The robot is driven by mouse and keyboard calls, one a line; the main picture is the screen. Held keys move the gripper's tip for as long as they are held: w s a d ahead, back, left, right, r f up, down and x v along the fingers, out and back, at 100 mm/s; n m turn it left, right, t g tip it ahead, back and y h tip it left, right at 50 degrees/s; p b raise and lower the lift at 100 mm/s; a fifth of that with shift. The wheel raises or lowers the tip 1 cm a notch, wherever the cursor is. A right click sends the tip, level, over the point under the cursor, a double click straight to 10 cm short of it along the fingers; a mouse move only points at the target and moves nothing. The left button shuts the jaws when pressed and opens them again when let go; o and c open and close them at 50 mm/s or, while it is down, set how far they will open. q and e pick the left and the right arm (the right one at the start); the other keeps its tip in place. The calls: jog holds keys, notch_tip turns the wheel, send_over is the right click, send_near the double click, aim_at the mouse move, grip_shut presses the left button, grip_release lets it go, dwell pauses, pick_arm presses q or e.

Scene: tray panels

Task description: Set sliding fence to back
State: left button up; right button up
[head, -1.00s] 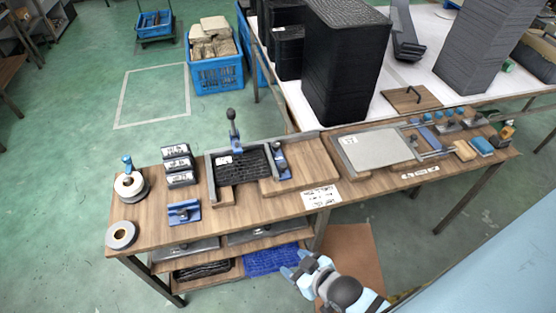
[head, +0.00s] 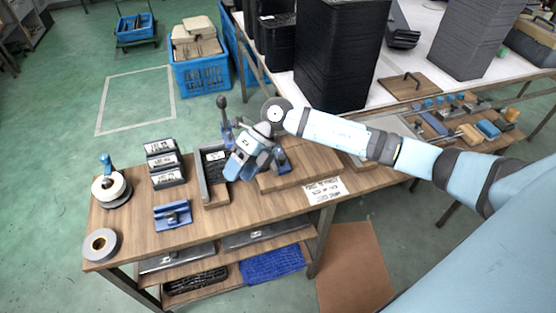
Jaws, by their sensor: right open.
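The wooden fixture (head: 303,171) with a dark-framed tray bay (head: 216,190) sits on the workbench, left of its middle. My right gripper (head: 235,172), open, is over this bay, its arm reaching in from the right. It covers much of the bay and the black panel in it. A blue metal part (head: 280,158), which may be the sliding fence, shows just right of the gripper on the board; I cannot tell whether they touch. An upright lever with a black knob (head: 222,103) stands at the bay's back edge. My left gripper is not in view.
Several black labelled blocks (head: 163,163), a blue bracket (head: 173,215), a tape dispenser (head: 110,188) and a tape roll (head: 101,244) are left of the fixture. Tall black stacks (head: 338,55) stand on the white table behind. The bench's front strip is mostly clear.

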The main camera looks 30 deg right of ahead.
jog(key=w+d+h+b, duration=0.1)
jog(key=w+d+h, duration=0.45)
jog(key=d, duration=0.45)
notch_tip(320, 180, up, 2)
jog(key=m+t+h, duration=0.1)
jog(key=h, duration=0.3)
send_over(282, 156)
notch_tip(282, 156, down, 12)
jog(key=shift+s+r, duration=0.1)
jog(key=shift+r, duration=0.15)
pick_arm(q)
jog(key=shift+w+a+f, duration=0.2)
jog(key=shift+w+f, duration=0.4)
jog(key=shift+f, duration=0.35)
pick_arm(e)
jog(key=shift+f, duration=0.65)
